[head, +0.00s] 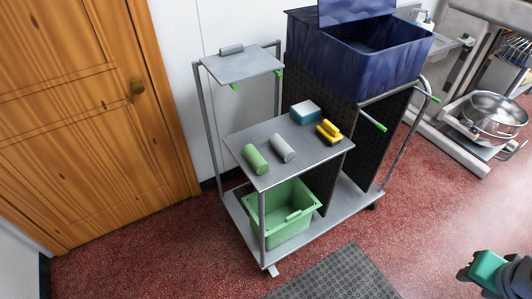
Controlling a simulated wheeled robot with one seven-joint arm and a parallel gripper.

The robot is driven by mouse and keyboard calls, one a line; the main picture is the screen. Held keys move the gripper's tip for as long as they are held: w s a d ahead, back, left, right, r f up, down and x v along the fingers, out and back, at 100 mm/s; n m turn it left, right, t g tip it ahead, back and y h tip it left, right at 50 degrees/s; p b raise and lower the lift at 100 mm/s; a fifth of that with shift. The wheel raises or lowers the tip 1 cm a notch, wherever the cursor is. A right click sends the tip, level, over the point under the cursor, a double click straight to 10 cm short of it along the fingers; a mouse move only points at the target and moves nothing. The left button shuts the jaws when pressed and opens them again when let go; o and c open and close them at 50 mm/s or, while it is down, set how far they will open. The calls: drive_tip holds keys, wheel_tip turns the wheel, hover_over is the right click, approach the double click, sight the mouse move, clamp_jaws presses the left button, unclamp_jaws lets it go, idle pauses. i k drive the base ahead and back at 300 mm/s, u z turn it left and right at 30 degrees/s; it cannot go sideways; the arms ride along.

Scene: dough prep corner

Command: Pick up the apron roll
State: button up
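A cleaning trolley carries several rolls, and I cannot tell for certain which is the apron roll. A green roll (255,159) and a pale grey roll (282,148) lie side by side on the middle shelf (262,179). A darker grey roll (231,49) lies on the small upper shelf (245,67). My gripper (474,282) is at the lower right corner, partly cut off, well away from the trolley. A green block-like part shows at it; I cannot tell whether that is held or part of the gripper. Its fingertips are unclear.
A blue-white sponge (305,112) and a yellow-black brush-like item (329,132) share the middle shelf. A green tub (284,213) stands below; a dark blue bin (368,58) is at right. Metal pots (494,116) stand far right.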

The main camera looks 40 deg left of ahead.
sight(275, 141)
drive_tip(key=u, duration=2.4)
drive_tip(key=i, duration=1)
